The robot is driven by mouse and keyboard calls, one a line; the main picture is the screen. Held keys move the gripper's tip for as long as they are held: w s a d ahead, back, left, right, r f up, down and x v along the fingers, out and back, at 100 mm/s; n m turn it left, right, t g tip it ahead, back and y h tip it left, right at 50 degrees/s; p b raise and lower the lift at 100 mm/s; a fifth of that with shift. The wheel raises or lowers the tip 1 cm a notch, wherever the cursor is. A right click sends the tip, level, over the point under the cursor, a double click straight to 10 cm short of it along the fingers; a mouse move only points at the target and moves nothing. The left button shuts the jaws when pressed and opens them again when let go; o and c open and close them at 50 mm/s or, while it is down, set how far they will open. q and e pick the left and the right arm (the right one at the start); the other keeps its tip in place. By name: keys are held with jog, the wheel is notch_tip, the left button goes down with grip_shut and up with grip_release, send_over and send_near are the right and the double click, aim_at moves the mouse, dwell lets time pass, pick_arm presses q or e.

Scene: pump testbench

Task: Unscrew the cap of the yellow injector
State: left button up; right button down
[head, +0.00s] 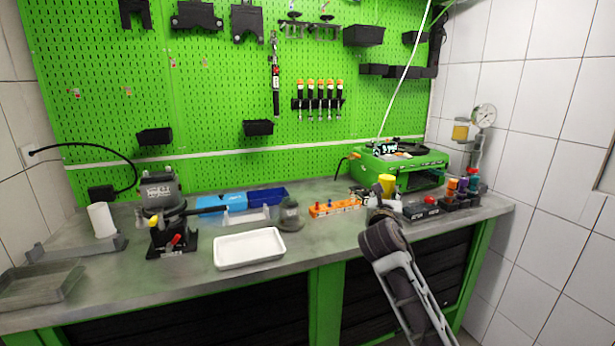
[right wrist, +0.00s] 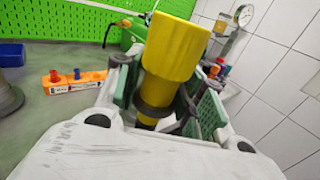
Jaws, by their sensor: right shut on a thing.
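My right gripper (head: 383,200) reaches over the front right of the bench. In the right wrist view its green-padded fingers (right wrist: 165,103) are shut around the yellow injector (right wrist: 152,92), below a wide yellow top (right wrist: 172,47) that looks like the cap. A dark ring sits around the narrower yellow body. The injector stands roughly upright, leaning slightly in the wrist picture. The yellow top also shows above the gripper in the head view (head: 387,182). The injector's lower end is hidden by the gripper. My left gripper is not in view.
An orange rack (head: 333,208) with small coloured parts lies left of the gripper. A green machine (head: 400,160) stands behind. A dark block with coloured knobs (head: 462,195) is to the right. A white tray (head: 249,248) and black stand (head: 171,240) are further left.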

jog(key=s+a+r+y, duration=0.1)
jog(key=s+a+r, duration=0.3)
jog(key=r, duration=0.1)
jog(key=s+a+f+n+y, duration=0.1)
jog(key=s+a+f+n, duration=0.15)
jog(key=s+a, duration=0.2)
jog(key=s+a+f+y, duration=0.1)
jog(key=s+f, duration=0.3)
jog(key=f, duration=0.5)
jog(key=s+a+f+y, duration=0.1)
jog(key=s+a+f, duration=0.2)
jog(key=f, duration=0.6)
jog(key=s+a+f+n+y, duration=0.1)
jog(key=s+a+f, duration=0.1)
jog(key=s+f, duration=0.3)
notch_tip(320, 180, down, 4)
jog(key=shift+s+a+r+t+y, duration=0.1)
jog(key=shift+s+a+t+y, duration=0.05)
jog(key=shift+t+y, duration=0.2)
jog(key=shift+s+a+n+y, duration=0.1)
jog(key=shift+n+y, duration=0.75)
jog(key=shift+y, duration=0.4)
